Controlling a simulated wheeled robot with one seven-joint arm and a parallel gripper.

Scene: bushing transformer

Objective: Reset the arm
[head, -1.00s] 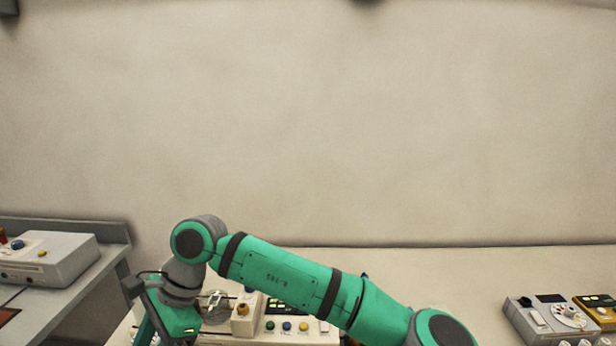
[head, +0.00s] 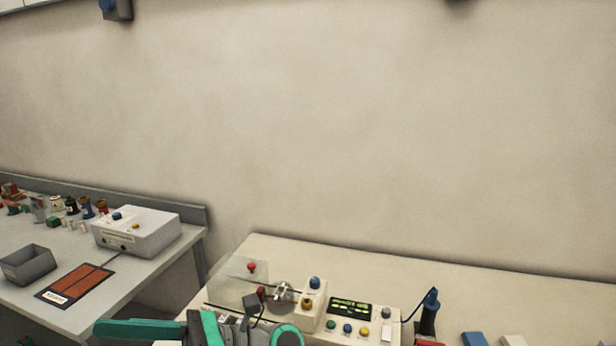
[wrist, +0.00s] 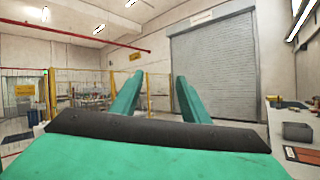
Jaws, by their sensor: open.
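My gripper (wrist: 158,84) shows in the wrist view as two green fingers standing apart with nothing between them. Behind them is open room, with no object close by. In the head view my green and grey arm (head: 240,334) is low at the bottom edge, in front of the bench device with the coloured buttons (head: 350,311). A green part of my arm end (head: 140,328) points left there, beside the left table's front corner. Most of my arm is below the picture.
The left table holds a grey box (head: 137,238), an open grey bin (head: 28,265), an orange-brown mat (head: 78,282) and several small parts. A blue-topped tool (head: 429,310) stands right of the device. The wrist view shows a roller shutter (wrist: 215,70) and yellow posts (wrist: 148,95).

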